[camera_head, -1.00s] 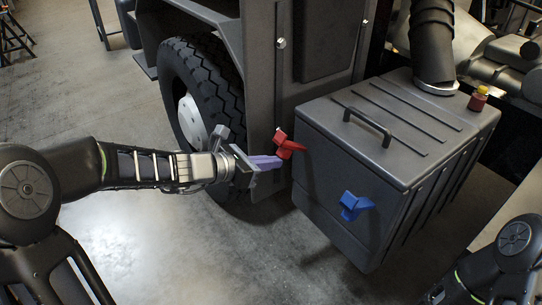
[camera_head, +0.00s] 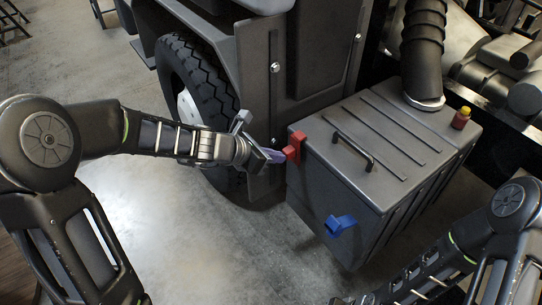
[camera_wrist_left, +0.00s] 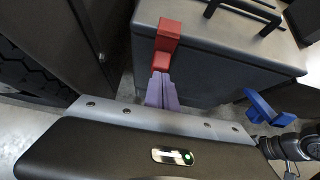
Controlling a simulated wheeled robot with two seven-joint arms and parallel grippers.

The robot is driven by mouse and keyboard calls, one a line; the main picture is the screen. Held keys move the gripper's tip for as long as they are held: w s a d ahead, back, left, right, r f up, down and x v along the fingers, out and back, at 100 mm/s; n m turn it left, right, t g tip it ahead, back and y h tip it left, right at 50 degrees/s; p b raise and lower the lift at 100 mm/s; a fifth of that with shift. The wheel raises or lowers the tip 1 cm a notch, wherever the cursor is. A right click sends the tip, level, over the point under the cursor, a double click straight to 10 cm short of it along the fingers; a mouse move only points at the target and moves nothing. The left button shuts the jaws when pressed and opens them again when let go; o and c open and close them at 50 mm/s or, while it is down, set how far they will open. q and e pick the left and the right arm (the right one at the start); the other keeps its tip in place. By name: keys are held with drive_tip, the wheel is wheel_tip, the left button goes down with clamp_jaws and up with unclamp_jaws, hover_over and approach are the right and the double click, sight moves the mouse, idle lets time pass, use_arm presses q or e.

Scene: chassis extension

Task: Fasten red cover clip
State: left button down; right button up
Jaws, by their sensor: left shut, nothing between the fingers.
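The red cover clip (camera_head: 294,148) is on the near left edge of the dark grey box (camera_head: 392,135). It stands upright against the box's side, its top at the lid edge. My left gripper (camera_head: 276,156) is shut, its purple fingers together with nothing between them. The fingertips are at the red clip's lower part and seem to touch it. In the left wrist view the red clip (camera_wrist_left: 166,40) shows just beyond the purple fingertips (camera_wrist_left: 160,80). My right arm (camera_head: 450,262) shows at the lower right; its gripper is outside the frame.
A blue clip (camera_head: 340,225) sticks out from the box's front face. A wheel (camera_head: 190,90) and chassis panel stand close beside my left gripper.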

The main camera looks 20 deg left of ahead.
sight(293, 147)
use_arm(q)
drive_tip(key=shift+w+d+r+p, duration=0.3)
drive_tip(key=shift+w+r, duration=0.1)
drive_tip(key=shift+r, duration=0.1)
drive_tip(key=shift+w+d+r, duration=0.25)
drive_tip(key=shift+w+r, duration=0.1)
drive_tip(key=shift+r, duration=0.35)
drive_tip(key=shift+r+p, duration=0.4)
drive_tip(key=shift+p, duration=0.2)
drive_tip(key=shift+w+d+r+p, duration=0.1)
drive_tip(key=shift+w+d+p, duration=0.1)
drive_tip(key=shift+d+p, duration=0.2)
drive_tip(key=shift+s+a, duration=0.15)
drive_tip(key=shift+a, duration=0.15)
